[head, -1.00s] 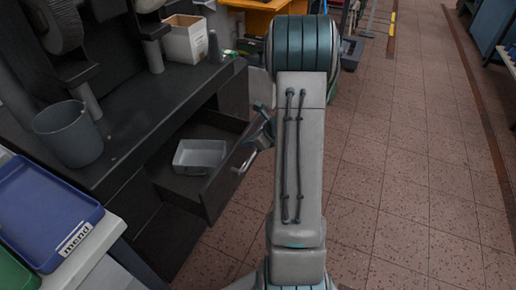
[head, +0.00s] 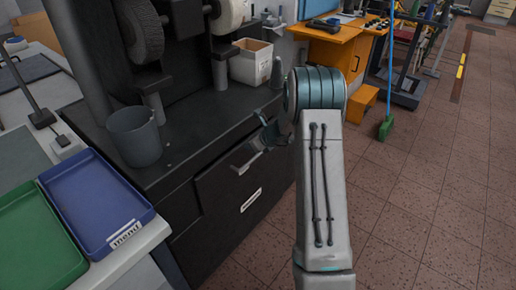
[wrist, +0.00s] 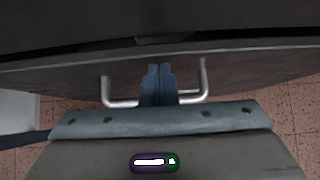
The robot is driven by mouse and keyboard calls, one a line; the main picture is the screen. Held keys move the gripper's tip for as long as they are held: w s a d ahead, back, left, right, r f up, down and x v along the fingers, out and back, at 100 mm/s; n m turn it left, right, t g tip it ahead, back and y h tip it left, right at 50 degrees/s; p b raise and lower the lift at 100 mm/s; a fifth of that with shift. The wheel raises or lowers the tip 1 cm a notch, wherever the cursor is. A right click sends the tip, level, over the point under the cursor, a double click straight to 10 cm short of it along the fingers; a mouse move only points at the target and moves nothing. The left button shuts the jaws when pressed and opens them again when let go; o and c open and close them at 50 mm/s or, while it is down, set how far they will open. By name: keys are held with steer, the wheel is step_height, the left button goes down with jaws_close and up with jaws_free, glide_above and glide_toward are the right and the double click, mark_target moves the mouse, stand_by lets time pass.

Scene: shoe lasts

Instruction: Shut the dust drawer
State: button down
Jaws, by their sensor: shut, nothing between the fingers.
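The dust drawer (head: 222,182) is a dark drawer under the bench top of the grinding machine, with a silver bar handle (head: 243,168). Its inside does not show in the head view, and its front looks flush or nearly flush with the cabinet. I cannot tell whether a thin gap is left. In the wrist view the drawer front (wrist: 240,70) runs across the picture, with the handle (wrist: 122,103) below its top edge. My gripper (wrist: 160,70) is shut and empty, its fingertips at the drawer front between the handle's two legs. In the head view my gripper (head: 258,148) is partly hidden by my arm.
On the bench top stand a grey bucket (head: 135,135) and a white box (head: 250,62). A blue tray (head: 95,205) and a green tray (head: 35,235) lie on the table at left. An orange cabinet (head: 335,48) stands behind.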

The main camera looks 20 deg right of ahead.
steer(key=shift+w+a+r, duration=0.25)
steer(key=shift+w, duration=0.05)
